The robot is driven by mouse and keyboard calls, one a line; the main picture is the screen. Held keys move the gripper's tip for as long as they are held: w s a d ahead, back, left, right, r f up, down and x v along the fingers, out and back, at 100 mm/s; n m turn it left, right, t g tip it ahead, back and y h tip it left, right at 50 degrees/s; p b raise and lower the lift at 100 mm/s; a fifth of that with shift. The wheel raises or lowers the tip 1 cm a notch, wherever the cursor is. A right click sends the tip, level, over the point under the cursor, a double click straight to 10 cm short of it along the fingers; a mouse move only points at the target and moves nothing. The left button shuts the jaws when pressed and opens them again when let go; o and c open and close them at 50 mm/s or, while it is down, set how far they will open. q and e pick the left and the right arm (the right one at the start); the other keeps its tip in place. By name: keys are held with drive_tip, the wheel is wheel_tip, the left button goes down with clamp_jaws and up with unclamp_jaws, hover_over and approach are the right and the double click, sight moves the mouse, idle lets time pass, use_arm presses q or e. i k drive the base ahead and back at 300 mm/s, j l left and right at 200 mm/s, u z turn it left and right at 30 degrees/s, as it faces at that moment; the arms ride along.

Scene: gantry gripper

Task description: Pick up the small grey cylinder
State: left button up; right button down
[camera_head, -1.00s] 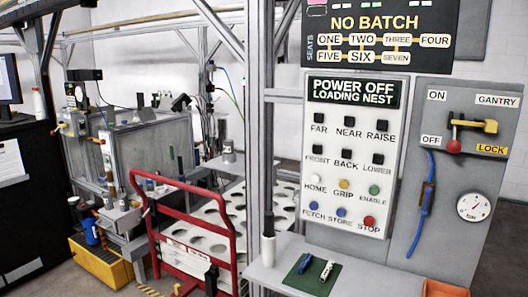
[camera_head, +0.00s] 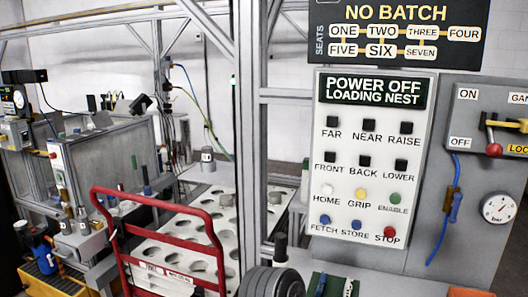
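A small grey cylinder (camera_head: 207,158) with a dark top stands upright behind the red-handled frame, beyond the plate with holes. Other small light cylinders, such as one on the left bench (camera_head: 83,222), also show, so I cannot tell for certain which one the task names. A dark grey ribbed rounded shape (camera_head: 270,283) rises from the bottom edge in front of the post. It may be part of my own arm, but I cannot tell. No gripper fingers show, and neither gripper can be made out.
The red tubular frame (camera_head: 96,228) stands before the white plate with holes (camera_head: 160,252). A metal post (camera_head: 248,130) divides the view. The button panel (camera_head: 367,180) is at the right, above a shelf with a green mat (camera_head: 312,290). A yellow crate (camera_head: 45,285) is lower left.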

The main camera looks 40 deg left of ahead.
sight(207, 151)
drive_tip(key=j+z, duration=0.1)
drive_tip(key=j, duration=0.35)
drive_tip(key=j+z, duration=0.1)
drive_tip(key=j, duration=0.35)
drive_tip(key=k+j+z, duration=0.1)
drive_tip(key=j, duration=0.35)
drive_tip(key=k+j, duration=0.1)
drive_tip(key=j, duration=0.35)
drive_tip(key=j+z, duration=0.15)
drive_tip(key=j, duration=0.3)
drive_tip(key=k+j+z, duration=0.1)
drive_tip(key=j, duration=0.3)
drive_tip(key=k+j+z, duration=0.1)
drive_tip(key=j, duration=0.35)
drive_tip(key=k, duration=0.05)
